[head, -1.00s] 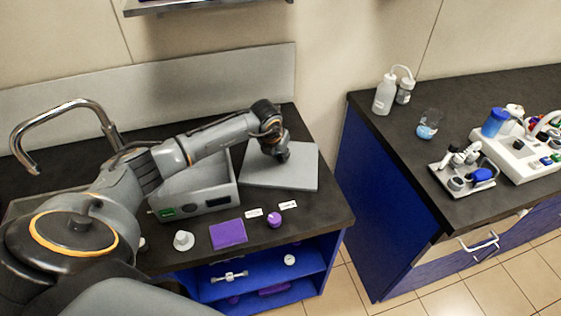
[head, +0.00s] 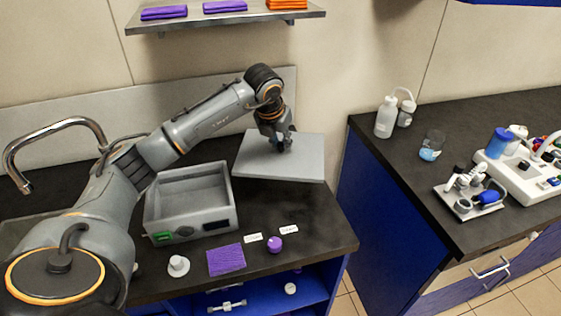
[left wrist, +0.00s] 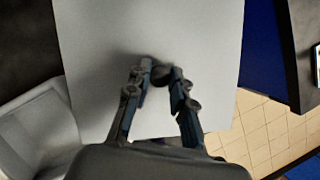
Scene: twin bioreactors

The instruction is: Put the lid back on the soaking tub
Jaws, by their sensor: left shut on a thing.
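The lid (head: 301,165) is a flat grey plate at the right end of the left counter. It also fills much of the left wrist view (left wrist: 90,50). My left gripper (head: 284,148) points down at the lid's middle and is shut on its small dark knob (left wrist: 160,74). In the head view the knob is hidden by the fingers. The soaking tub (head: 231,212) is a grey open box just left of the lid, with a green display on its front. Its empty inside shows. My right gripper is not in view.
A purple cloth (head: 226,260), a purple knob-like piece (head: 275,245), a small white piece (head: 178,265) and two labels lie in front of the tub. A tap (head: 60,130) stands at left. A shelf (head: 225,18) hangs above. A gap separates the right counter.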

